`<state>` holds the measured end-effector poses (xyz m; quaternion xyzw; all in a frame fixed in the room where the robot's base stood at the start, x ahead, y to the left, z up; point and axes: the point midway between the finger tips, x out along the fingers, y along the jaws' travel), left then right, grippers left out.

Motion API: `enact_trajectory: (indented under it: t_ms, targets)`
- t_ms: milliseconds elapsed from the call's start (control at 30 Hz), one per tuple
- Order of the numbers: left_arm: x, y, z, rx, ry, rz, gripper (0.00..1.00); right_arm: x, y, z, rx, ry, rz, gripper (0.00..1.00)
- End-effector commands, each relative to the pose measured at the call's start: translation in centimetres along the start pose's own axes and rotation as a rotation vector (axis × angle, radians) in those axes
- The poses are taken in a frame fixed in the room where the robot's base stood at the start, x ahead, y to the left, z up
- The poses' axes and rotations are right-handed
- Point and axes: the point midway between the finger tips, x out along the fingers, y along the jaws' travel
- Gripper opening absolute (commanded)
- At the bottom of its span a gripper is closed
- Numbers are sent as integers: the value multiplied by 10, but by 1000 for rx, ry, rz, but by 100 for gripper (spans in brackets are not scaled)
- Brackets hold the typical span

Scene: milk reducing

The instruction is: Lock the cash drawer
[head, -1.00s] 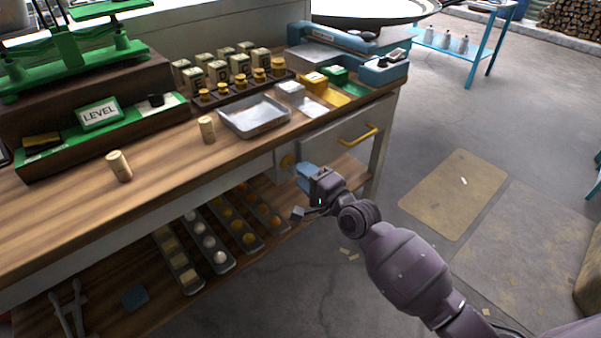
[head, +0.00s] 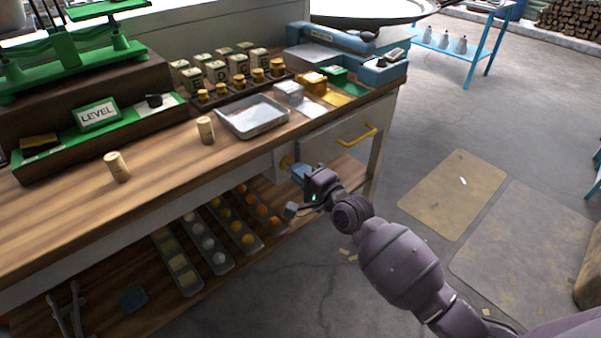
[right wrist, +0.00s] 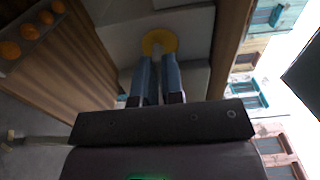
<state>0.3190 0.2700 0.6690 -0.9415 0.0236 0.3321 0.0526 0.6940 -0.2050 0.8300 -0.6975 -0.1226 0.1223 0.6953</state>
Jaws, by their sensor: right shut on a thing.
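The cash drawer (head: 338,146) is a pale front with a yellow handle (head: 357,136), set under the table top. It looks closed. A round yellow lock plate (head: 287,161) sits on the panel left of it, and shows in the right wrist view (right wrist: 160,41). My right gripper (head: 297,172) is right in front of the plate. Its blue fingers (right wrist: 158,66) are shut on a thin, pale key-like piece (right wrist: 155,52) that points at the plate. The fingers hide most of it, so I cannot tell how deep it sits. My left gripper is not in view.
The table top (head: 160,155) carries a metal tray (head: 253,117), two wooden cylinders, several small boxes and a green scale (head: 85,60). The lower shelf (head: 145,300) holds trays of balls and blocks below my right gripper. Open floor lies to the right.

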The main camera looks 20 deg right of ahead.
Motion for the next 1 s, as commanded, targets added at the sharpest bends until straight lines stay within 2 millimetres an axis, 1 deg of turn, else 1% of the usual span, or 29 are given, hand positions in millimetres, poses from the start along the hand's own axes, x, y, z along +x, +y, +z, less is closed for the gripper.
enact_trajectory:
  t_ms: [167,367,700,1000]
  targets:
    - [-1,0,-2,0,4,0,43,0,-1,0,-37,0,-1,0]
    - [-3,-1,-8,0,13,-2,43,0,-2,0,-146,-1,-1,0]
    - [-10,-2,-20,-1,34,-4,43,0,-4,0,-451,0,-2,0]
    - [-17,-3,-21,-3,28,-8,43,0,-4,0,-737,1,-3,0]
